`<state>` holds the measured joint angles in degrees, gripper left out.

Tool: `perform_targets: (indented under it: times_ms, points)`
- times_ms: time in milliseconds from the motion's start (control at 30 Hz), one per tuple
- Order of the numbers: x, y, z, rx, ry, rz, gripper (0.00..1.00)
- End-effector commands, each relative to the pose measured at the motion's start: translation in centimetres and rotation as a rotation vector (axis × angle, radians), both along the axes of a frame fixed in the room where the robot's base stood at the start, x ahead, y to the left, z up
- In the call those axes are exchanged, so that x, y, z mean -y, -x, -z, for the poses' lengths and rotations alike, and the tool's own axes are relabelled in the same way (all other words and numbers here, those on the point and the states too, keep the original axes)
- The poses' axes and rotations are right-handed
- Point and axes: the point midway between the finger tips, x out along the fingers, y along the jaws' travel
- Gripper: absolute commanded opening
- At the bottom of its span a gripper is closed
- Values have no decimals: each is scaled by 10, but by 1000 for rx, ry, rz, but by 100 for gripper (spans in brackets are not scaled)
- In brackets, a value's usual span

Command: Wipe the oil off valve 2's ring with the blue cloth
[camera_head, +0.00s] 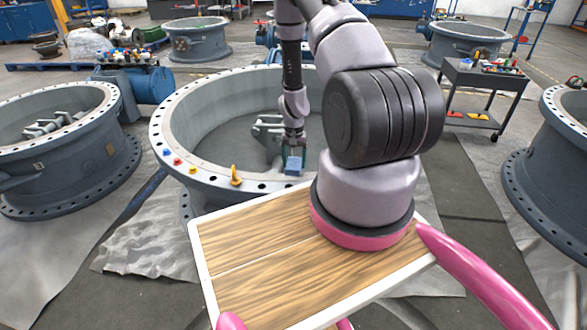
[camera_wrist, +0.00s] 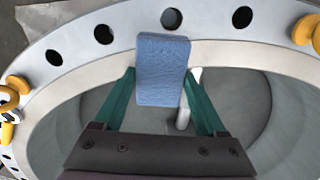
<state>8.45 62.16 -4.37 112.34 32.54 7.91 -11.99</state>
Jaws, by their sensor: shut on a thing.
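A blue cloth (camera_head: 293,166), like a small folded block, is held in my gripper (camera_head: 292,153) at the near inner edge of the large central valve's ring (camera_head: 215,178). In the wrist view the cloth (camera_wrist: 162,70) sits between the green fingers of my gripper (camera_wrist: 160,76), over the pale inner band and flange of the ring (camera_wrist: 75,62). I cannot tell whether the cloth touches the ring. I see no number on the valve and no clear oil patch; the cloth and my arm hide part of the ring.
A yellow hook-like piece (camera_head: 236,175) and small coloured pieces (camera_head: 178,161) sit on the ring's left side. In the wrist view yellow pieces (camera_wrist: 303,30) lie near the cloth on the right. Other valves (camera_head: 70,140) stand left and right; a tool cart (camera_head: 485,85) stands behind right.

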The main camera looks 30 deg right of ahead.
Motion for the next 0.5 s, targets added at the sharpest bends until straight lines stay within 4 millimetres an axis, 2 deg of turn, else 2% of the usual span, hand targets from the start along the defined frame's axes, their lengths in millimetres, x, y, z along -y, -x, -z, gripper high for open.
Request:
perform_targets:
  times_ms: [300,500]
  points:
    - [7,-4,-30,3,1,1,13]
    - [10,-4,-42,2,1,3,13]
